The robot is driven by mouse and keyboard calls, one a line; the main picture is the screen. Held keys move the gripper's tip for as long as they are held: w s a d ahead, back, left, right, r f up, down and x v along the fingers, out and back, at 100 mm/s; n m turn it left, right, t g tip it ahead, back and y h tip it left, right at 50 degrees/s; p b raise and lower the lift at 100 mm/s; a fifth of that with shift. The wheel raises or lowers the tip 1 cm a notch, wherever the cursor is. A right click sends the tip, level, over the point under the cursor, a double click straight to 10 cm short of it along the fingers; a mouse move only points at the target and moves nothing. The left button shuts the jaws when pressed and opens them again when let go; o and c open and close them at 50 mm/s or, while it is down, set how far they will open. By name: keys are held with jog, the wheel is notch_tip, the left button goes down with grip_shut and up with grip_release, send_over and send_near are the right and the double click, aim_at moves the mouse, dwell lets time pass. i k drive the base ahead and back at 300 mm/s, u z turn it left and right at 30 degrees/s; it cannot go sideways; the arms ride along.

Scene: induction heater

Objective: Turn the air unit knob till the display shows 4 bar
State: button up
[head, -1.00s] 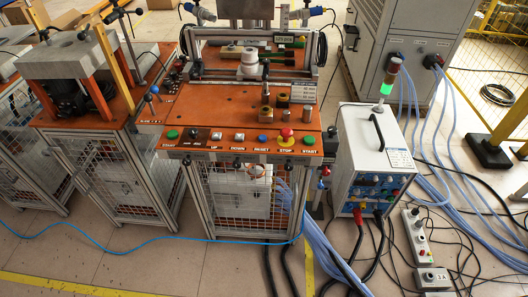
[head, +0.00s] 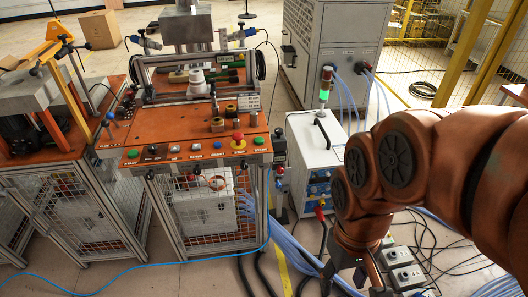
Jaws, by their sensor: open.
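A dark upright unit (head: 280,147), which looks like the air unit, is mounted at the right side of the orange-topped workstation (head: 163,140). Small red and blue fittings show below it. Its knob and display are too small to make out, so I cannot read a pressure. My gripper (head: 352,283) is at the bottom of the head view, right of centre, pointing down with its fingers apart and empty. It is in front of the white power box and well apart from the air unit. Its fingertips are partly cut off by the picture edge.
The white power box (head: 314,150) with a lit green signal lamp (head: 323,94) stands right of the workstation. Black and blue cables cover the floor below it. Grey socket boxes (head: 400,265) lie beside my gripper. Open floor (head: 130,283) is at the front left.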

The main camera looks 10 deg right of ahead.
aim_at(279, 131)
jog(key=k, duration=0.2)
jog(key=u, duration=0.8)
jog(key=i, duration=1.25)
jog(key=z, duration=0.15)
